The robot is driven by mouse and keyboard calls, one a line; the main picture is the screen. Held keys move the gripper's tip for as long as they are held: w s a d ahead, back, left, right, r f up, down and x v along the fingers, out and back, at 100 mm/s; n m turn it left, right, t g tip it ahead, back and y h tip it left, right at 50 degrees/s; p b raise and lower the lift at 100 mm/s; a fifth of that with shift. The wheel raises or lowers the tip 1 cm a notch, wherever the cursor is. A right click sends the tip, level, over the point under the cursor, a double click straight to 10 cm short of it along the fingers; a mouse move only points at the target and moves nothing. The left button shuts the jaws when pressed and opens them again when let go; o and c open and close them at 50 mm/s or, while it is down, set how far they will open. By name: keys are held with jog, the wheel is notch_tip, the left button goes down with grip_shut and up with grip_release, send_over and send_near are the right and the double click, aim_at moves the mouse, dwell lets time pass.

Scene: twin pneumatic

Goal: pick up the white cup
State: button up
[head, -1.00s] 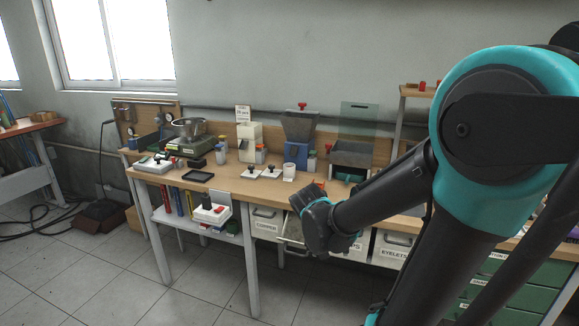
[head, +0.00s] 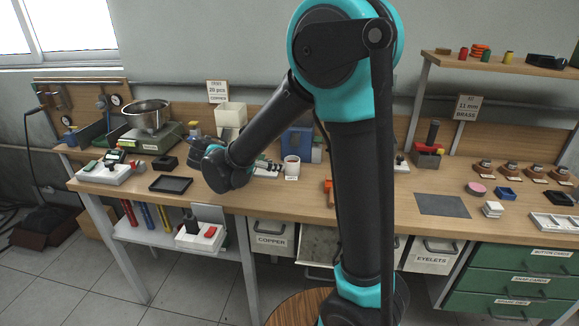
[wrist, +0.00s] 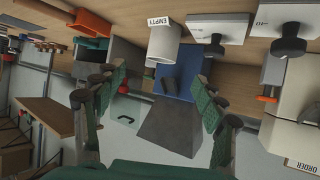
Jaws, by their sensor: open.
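The white cup (head: 291,166) stands upright on the wooden workbench in the head view, to the right of my gripper and forearm. In the wrist view, which is tilted nearly upside down, the cup (wrist: 164,44) is at the top centre, with a card reading EMPTY (wrist: 167,21) beside its base. My gripper (wrist: 160,82) is open and empty, its green-padded fingers spread on either side of the view. The cup appears beyond the fingertips, apart from them.
A blue machine (head: 297,141) stands behind the cup; it also shows in the wrist view (wrist: 178,80). Black-knobbed tools (wrist: 213,40) stand beside the cup. The bench front is fairly clear.

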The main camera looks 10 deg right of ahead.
aim_at(288, 164)
jog(key=x, duration=1.1)
jog(key=shift+w+d+f, duration=0.1)
jog(key=shift+d+f, duration=0.05)
jog(key=shift+f, duration=0.05)
jog(key=shift+w+a+x, duration=0.1)
jog(key=shift+w+x, duration=0.05)
jog(key=shift+x, duration=1.2)
jog(key=shift+w+a+x, duration=0.1)
jog(key=shift+w+x, duration=0.05)
jog(key=shift+x, duration=1.2)
jog(key=shift+r, duration=0.1)
jog(key=shift+c, duration=0.5)
jog(key=c, duration=1.3)
